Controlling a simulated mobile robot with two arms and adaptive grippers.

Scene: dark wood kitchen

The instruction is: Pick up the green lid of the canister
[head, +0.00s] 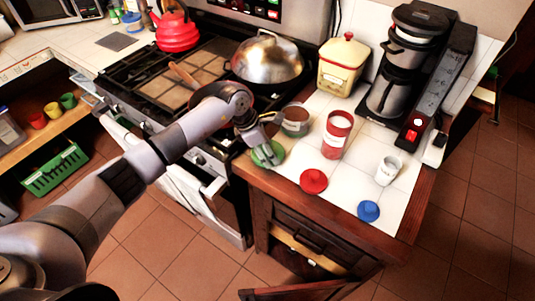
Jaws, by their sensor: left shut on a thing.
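The green lid (268,154) is at the left edge of the white tiled counter, just below my left gripper (265,139). My left gripper is shut on the green lid, with its fingers partly covering it. I cannot tell whether the lid touches the counter. A brownish canister (296,121) with an open top stands just right of the gripper and is partly hidden by it. My right gripper is not in view.
A red canister (337,135), a white cup-like canister (388,170), a red lid (313,181) and a blue lid (368,211) are on the counter. Behind stand a cream container (342,66) and a coffee maker (395,80). The stove with a domed pan (267,60) is left.

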